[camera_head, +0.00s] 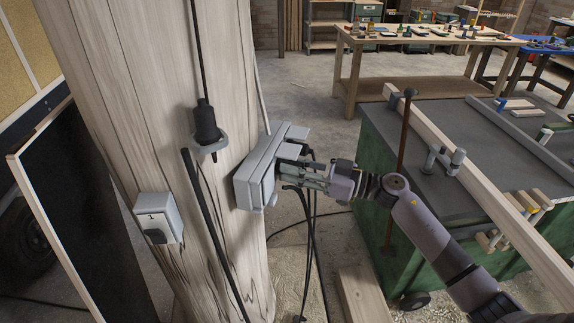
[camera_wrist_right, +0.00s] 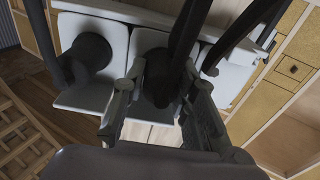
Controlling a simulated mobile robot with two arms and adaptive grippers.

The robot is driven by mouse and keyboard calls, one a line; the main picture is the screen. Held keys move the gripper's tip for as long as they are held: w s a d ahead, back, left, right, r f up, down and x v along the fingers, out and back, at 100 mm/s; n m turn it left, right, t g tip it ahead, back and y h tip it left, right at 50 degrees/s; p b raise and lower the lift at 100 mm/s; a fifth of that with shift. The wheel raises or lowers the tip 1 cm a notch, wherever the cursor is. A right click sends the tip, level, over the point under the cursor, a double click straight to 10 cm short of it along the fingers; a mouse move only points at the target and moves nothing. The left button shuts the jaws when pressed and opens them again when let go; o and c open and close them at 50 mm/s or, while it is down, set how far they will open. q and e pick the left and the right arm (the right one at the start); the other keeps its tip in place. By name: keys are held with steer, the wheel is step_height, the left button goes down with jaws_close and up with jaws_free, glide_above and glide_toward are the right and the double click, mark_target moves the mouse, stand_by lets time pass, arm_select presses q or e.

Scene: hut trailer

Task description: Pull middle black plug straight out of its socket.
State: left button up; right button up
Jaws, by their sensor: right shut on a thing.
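A light grey socket block (camera_head: 258,168) is fixed to the side of a thick wooden post. In the right wrist view its sockets (camera_wrist_right: 110,98) lie in a row. The middle black plug (camera_wrist_right: 160,80) is at the middle socket, with my right gripper (camera_wrist_right: 162,105) around it, one finger on each side, shut on it. Whether the plug is fully seated cannot be told. Another round black plug (camera_wrist_right: 88,52) sits in the socket to the left. In the head view my right gripper (camera_head: 296,172) reaches the block from the right, and its fingertips are partly hidden. My left gripper is not in view.
Black cables (camera_head: 312,250) hang below the block, close to my gripper. A black connector (camera_head: 206,122) hangs in a ring on the wooden post (camera_head: 130,90). A grey switch box (camera_head: 158,218) is lower left. A green workbench (camera_head: 440,160) with a long beam stands right.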

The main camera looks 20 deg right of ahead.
jaws_close()
steer(key=shift+s+d, duration=0.15)
steer(key=shift+s+d, duration=0.45)
steer(key=shift+d, duration=0.1)
steer(key=shift+s+d, duration=0.1)
steer(key=shift+d, duration=0.1)
steer(key=p+v, duration=0.1)
steer(key=v, duration=0.3)
steer(key=shift+s+d+f, duration=0.1)
steer(key=shift+s+d, duration=0.05)
steer(key=shift+d, duration=0.05)
stand_by(0.8)
steer(key=shift+s+d, duration=0.1)
steer(key=shift+d, duration=0.05)
stand_by(0.3)
